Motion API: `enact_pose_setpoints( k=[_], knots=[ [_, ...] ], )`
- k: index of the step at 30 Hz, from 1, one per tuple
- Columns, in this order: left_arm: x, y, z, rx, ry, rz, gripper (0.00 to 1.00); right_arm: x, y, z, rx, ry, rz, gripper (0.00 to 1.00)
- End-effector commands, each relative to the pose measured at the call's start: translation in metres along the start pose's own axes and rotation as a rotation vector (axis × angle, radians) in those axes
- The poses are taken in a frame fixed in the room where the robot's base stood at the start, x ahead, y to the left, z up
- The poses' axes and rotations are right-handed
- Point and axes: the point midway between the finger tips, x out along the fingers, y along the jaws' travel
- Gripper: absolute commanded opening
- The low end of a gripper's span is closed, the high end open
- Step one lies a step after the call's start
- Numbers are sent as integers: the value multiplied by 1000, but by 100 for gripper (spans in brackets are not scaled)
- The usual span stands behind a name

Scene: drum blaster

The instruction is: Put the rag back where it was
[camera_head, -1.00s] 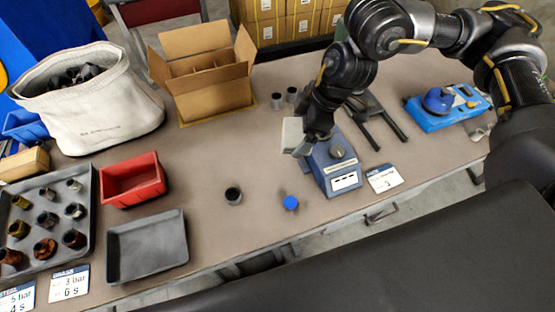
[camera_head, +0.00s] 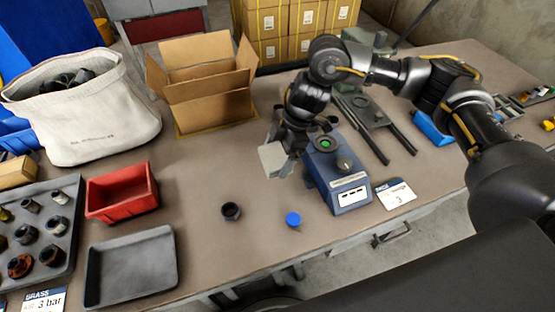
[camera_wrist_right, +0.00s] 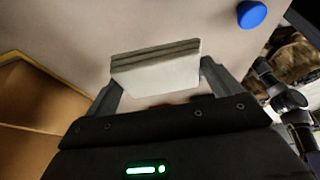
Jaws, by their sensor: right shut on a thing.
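The rag (camera_head: 273,160) is a pale grey folded pad. My right gripper (camera_head: 284,149) is shut on it and holds it beside the left side of a blue box device. In the right wrist view the rag (camera_wrist_right: 155,75) sits between the two fingers (camera_wrist_right: 160,85), its layered edge facing away from the palm. I cannot tell whether it touches the table. My left gripper is not in view.
The blue device (camera_head: 338,175) has a green-lit top and a knob, with a card (camera_head: 396,194) to its right. A blue cap (camera_head: 293,219) and a dark cup (camera_head: 231,211) stand in front. An open carton (camera_head: 210,107) is behind left. A red bin (camera_head: 122,192) and an empty grey tray (camera_head: 131,267) are left.

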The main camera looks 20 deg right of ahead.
Motion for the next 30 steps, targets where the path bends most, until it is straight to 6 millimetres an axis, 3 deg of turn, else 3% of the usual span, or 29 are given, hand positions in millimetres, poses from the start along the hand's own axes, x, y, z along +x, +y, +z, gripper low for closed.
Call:
enact_pose_setpoints(
  k=[3, 9, 16, 24, 30],
  knots=[
    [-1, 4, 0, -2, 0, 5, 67, 21, 16, 14, 5, -2, -4, 72],
    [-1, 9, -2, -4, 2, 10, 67, 39, 33, 27, 0, -1, -4, 72],
    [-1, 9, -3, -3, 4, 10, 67, 44, 37, 30, -1, 0, -3, 72],
    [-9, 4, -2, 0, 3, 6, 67, 72, 39, 43, 0, -1, -5, 72],
    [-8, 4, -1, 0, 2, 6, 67, 75, 40, 44, -2, -1, -3, 72]
  ],
)
